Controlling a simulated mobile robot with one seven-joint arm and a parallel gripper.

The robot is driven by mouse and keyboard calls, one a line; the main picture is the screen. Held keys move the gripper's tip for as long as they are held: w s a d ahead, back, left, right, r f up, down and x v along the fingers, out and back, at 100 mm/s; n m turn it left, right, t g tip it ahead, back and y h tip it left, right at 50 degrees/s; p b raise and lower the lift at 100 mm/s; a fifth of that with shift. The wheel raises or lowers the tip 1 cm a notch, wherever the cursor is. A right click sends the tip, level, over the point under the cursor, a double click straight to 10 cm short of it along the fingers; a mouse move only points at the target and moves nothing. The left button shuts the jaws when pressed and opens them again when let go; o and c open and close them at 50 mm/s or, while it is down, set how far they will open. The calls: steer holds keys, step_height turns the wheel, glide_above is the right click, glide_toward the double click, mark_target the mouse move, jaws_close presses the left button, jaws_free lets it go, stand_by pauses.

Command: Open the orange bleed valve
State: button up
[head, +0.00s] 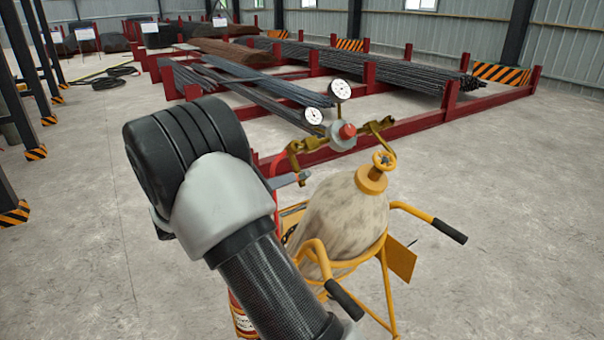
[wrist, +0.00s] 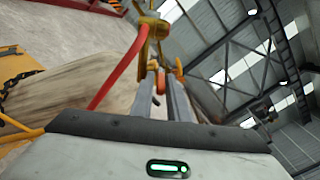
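In the wrist view, a small orange part (wrist: 178,68), possibly the bleed valve's lever, shows just beyond my fingertips. A red-orange piece (wrist: 161,82) shows in the gap between the fingers; I cannot tell if it belongs to the same valve. My gripper (wrist: 160,90) has its two grey fingers apart, pointing at the brass fitting (wrist: 152,28). In the head view my gripper (head: 301,178) is mostly hidden by my arm, just below the left brass fitting (head: 296,154) of the regulator (head: 342,135). No contact is clear.
A worn gas cylinder (head: 345,220) with a yellow handwheel (head: 384,160) stands in a yellow cart (head: 388,285). Two gauges and a red knob (head: 347,131) sit on the regulator. A red hose (wrist: 118,68) runs beside my fingers. Rebar racks (head: 410,120) stand behind; the right floor is clear.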

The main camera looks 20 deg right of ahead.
mark_target(302, 174)
steer(key=d, duration=0.3)
steer(key=w+d, duration=0.1)
steer(key=d, duration=0.2)
steer(key=shift+w, duration=0.1)
steer(key=shift+c, duration=0.5)
jaws_close()
stand_by(0.7)
